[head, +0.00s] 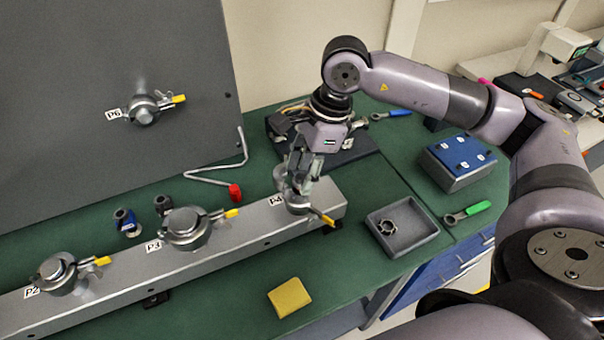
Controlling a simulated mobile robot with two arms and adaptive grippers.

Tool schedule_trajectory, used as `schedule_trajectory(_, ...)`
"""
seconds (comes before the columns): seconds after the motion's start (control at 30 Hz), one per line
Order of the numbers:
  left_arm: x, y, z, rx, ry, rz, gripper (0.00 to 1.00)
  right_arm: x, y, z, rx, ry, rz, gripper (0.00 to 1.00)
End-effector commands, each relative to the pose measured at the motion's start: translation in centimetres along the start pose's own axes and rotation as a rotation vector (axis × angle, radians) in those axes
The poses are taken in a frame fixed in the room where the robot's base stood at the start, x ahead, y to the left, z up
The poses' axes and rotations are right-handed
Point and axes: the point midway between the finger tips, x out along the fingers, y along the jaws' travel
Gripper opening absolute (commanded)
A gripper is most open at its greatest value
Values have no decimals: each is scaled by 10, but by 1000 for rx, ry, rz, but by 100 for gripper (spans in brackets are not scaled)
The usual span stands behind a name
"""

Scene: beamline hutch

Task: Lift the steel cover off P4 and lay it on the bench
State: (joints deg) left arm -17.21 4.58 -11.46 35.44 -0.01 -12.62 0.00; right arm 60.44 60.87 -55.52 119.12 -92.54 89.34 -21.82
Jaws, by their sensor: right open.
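P4 is the port at the right end of the long grey steel rail (120,262), beside its white label (276,199). Its steel fitting (298,207) is partly hidden by my right gripper, and a yellow-tipped lever (322,217) sticks out to the lower right. My right gripper (298,187) is open, pointing down right over P4, with its fingers at the fitting. I cannot tell whether they touch the cover, which is mostly hidden behind them. The green bench (345,255) lies around the rail. My left gripper is not in view.
P3 (186,228) and P2 (57,273) carry clamped covers left of P4. A grey tray (402,227) holding a ring, a yellow block (289,297), a green-handled tool (468,212) and a blue-topped box (458,160) are on the bench. A bent rod (215,175) lies behind the rail.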

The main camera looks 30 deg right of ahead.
Motion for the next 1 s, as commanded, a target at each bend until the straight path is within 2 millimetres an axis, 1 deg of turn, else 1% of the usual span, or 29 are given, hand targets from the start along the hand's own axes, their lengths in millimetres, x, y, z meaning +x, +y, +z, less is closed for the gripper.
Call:
schedule_trajectory(0.2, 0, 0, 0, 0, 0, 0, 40, 1, 0, 0, 0, 0, -1, 44)
schedule_trajectory(0.27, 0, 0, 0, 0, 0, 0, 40, 1, 0, 0, 0, 0, -1, 40)
schedule_trajectory(0.8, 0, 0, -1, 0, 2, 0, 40, 1, 0, 0, 0, -1, -1, 4)
schedule_trajectory(1.0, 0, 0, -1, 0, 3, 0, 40, 1, 0, 0, 0, -1, -2, 4)
